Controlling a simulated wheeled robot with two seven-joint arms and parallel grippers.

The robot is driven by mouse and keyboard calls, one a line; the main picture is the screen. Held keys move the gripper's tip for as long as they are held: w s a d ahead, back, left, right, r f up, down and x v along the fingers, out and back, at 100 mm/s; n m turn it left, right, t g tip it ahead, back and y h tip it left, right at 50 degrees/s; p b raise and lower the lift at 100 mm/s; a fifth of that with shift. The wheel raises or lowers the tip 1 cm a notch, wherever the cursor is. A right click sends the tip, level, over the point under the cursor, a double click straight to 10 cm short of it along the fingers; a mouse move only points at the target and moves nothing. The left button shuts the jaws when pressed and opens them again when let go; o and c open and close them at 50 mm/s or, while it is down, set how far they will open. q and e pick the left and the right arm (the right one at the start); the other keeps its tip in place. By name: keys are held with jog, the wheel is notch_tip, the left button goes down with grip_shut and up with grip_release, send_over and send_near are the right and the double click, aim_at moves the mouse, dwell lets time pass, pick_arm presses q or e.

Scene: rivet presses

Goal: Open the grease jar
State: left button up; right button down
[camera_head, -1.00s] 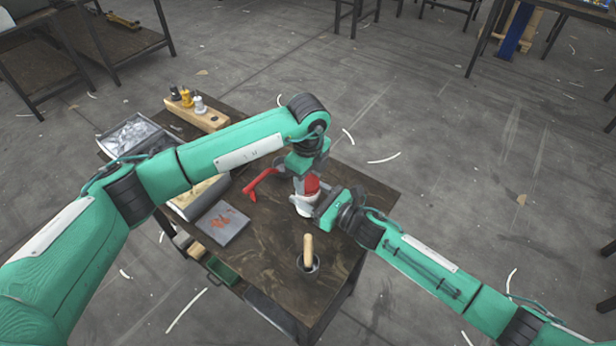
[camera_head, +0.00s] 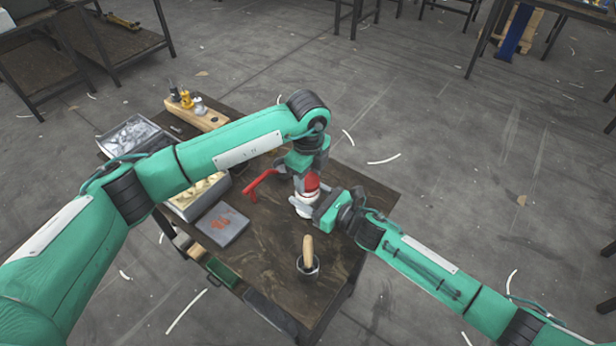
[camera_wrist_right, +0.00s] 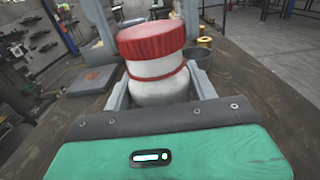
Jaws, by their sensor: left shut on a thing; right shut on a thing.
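The grease jar (camera_head: 305,207) is white with a red lid (camera_head: 312,182) and stands at the right part of the workbench. In the right wrist view the jar body (camera_wrist_right: 158,92) is upright, with a thin red ring below the red lid (camera_wrist_right: 150,38). My right gripper (camera_head: 313,207) is shut on the jar body from the side; its fingers (camera_wrist_right: 158,97) flank it. My left gripper (camera_head: 309,184) comes down from above and is shut on the lid. I cannot tell whether the lid has loosened.
A red bent handle (camera_head: 262,183) lies left of the jar. A cup with a wooden-handled tool (camera_head: 308,266) stands in front. A grey plate (camera_head: 222,224), an open box (camera_head: 198,198), a metal tray (camera_head: 130,136) and a wooden block with fittings (camera_head: 200,115) occupy the left side.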

aim_at(308, 180)
pick_arm(q)
jog(key=shift+r, duration=0.65)
jog(key=shift+r, duration=2)
pick_arm(e)
jog(key=shift+c, duration=1.9)
grip_release()
jog(key=shift+d, duration=0.1)
